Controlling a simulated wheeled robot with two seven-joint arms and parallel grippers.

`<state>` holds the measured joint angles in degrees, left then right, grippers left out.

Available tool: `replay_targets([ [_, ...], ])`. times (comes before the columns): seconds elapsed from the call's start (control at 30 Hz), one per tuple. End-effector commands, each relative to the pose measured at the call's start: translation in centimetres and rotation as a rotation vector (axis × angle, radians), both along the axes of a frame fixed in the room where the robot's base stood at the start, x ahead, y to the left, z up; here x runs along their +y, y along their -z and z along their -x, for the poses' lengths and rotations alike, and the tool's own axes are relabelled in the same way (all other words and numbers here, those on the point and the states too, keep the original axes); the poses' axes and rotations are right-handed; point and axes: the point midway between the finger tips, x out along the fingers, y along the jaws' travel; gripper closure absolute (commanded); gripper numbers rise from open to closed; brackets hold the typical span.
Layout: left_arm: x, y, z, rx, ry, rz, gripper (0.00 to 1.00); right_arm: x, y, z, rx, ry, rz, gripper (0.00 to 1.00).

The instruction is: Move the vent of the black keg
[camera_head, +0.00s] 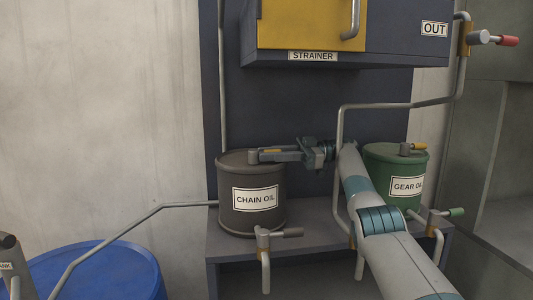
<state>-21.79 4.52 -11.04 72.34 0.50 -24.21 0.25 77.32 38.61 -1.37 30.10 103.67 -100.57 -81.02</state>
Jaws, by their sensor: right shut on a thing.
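The black keg (235,215), labelled CHAIN OIL, stands upright on the left part of a dark shelf. Its vent (253,156) is a small grey fitting on the lid. My right gripper (268,154) reaches in from the right over the lid and is shut on the vent. The fingers hide part of the vent, so its exact turn is hard to tell. My left gripper is not in view.
A green GEAR OIL keg (412,165) stands to the right, partly behind my right arm. Taps (265,240) and pipes (405,106) surround the shelf (310,236). The STRAINER cabinet (385,35) hangs above. A blue drum (105,270) stands lower left.

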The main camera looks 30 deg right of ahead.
Motion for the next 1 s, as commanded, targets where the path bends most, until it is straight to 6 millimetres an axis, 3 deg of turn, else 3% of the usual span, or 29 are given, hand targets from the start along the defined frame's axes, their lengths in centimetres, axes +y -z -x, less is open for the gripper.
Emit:
replay_targets([
  [0.4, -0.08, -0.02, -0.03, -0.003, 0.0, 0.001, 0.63, 0.05, -0.02, 0.1, -0.001, -0.008, 0.001, 1.0],
  [0.43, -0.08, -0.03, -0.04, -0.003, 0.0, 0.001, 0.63, 0.06, -0.02, 0.1, -0.001, -0.008, 0.001, 0.79],
  [0.5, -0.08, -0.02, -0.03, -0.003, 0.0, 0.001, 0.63, 0.06, -0.02, 0.09, -0.001, -0.008, 0.001, 0.63],
  [1.0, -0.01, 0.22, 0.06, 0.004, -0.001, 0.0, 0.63, 0.24, 0.04, -0.02, -0.001, -0.006, 0.001, 0.63],
])
